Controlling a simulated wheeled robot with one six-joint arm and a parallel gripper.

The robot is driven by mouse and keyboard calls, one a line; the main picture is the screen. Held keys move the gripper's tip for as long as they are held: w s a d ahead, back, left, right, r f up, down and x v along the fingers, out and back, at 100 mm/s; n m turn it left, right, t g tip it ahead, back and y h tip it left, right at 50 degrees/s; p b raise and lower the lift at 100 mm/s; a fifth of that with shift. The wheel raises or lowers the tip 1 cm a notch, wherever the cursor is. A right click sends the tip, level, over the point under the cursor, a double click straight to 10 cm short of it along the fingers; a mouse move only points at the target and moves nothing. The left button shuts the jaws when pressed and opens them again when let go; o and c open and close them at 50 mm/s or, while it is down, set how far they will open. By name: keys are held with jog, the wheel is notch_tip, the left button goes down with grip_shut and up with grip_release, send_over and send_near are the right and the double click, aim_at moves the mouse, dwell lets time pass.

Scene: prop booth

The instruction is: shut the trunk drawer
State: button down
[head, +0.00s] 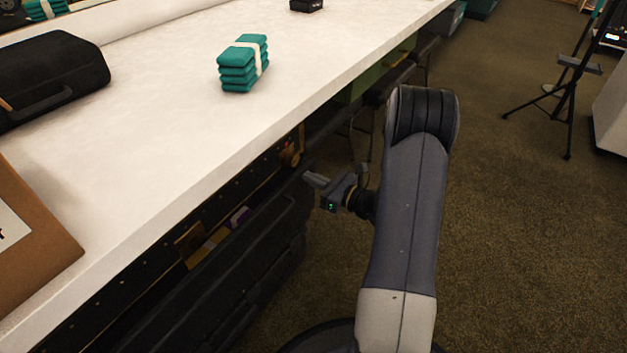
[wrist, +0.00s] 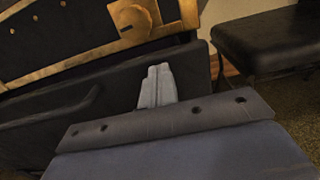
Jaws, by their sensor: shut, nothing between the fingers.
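The black trunk (head: 170,222) with brass trim stands under the counter. Its dark drawer (head: 255,252) is pulled out, and a purple item (head: 238,217) and brownish items (head: 205,250) show inside it. In the wrist view the dark drawer front (wrist: 45,112) fills the left and middle, with the trunk's brass-edged body (wrist: 60,35) behind it. My gripper (head: 308,178) is shut and empty at the drawer's far end, its fingers pointing at the front. The shut fingers (wrist: 158,72) overlap the drawer front in the wrist view; I cannot tell whether they touch it.
The white counter (head: 170,130) overhangs the trunk. On it are a teal stack (head: 243,64), a black case (head: 50,75) and a brown board (head: 30,245). A black-seated stool (wrist: 270,40) stands past the drawer. Carpet to the right is clear up to a tripod (head: 568,100).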

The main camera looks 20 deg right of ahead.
aim_at(300, 171)
jog(key=x, duration=0.4)
jog(key=shift+w+a, duration=0.15)
jog(key=shift+w+r, duration=0.15)
